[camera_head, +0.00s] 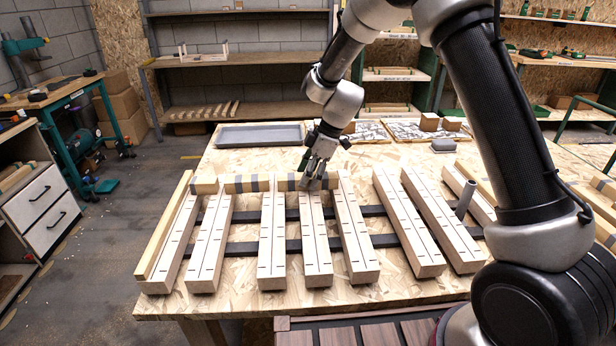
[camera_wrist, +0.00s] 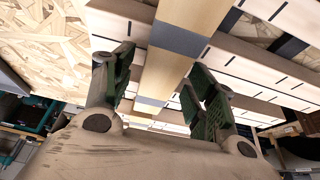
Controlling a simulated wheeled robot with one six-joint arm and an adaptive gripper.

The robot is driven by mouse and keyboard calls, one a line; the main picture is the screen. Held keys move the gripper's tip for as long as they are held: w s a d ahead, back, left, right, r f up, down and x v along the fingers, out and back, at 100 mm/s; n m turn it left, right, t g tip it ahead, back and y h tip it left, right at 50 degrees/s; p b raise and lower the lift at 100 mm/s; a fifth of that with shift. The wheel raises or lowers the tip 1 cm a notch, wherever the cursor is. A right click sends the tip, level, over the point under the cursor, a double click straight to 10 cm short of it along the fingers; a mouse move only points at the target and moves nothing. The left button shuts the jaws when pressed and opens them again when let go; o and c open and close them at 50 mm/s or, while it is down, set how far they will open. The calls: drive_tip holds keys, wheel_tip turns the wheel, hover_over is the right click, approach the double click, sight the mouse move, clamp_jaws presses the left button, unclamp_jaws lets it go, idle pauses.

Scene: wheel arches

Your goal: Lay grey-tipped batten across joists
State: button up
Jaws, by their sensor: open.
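The pale yellow batten with grey bands (camera_head: 248,183) lies crosswise over the far ends of several joists on the left half of the row. One pale joist (camera_head: 273,240) shows below its middle. My gripper (camera_head: 318,174) is over the right part of the batten. In the wrist view the batten (camera_wrist: 192,14) runs between the two fingers of my gripper (camera_wrist: 162,88). The fingers stand apart, one on each side, with a visible gap to the wood. Parts of the batten are hidden by the gripper in the head view.
Dark cross strips (camera_head: 245,248) run under the joists on the chipboard table (camera_head: 240,303). A loose yellow strip (camera_head: 165,228) lies along the leftmost joist. A grey tray (camera_head: 260,135) and small blocks (camera_head: 429,122) stand behind. A grey upright peg (camera_head: 465,199) stands at the right.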

drive_tip(key=v, duration=1.1)
drive_tip(key=shift+d+r, duration=0.2)
drive_tip(key=shift+r, duration=0.1)
drive_tip(key=s+d+r+m+t+h, duration=0.1)
drive_tip(key=s+d+r+m+t, duration=0.1)
drive_tip(key=s+d+r+m, duration=0.8)
drive_tip(key=s+d+r+m+t+h, duration=0.1)
drive_tip(key=s+d+m, duration=0.3)
drive_tip(key=s+d, duration=0.4)
drive_tip(key=s+d+r+m+t+h, duration=0.1)
drive_tip(key=s+d+m, duration=0.3)
drive_tip(key=s+d, duration=0.4)
drive_tip(key=s+h, duration=0.1)
drive_tip(key=s, duration=0.5)
drive_tip(key=shift+s+r, duration=0.15)
drive_tip(key=shift+s, duration=0.1)
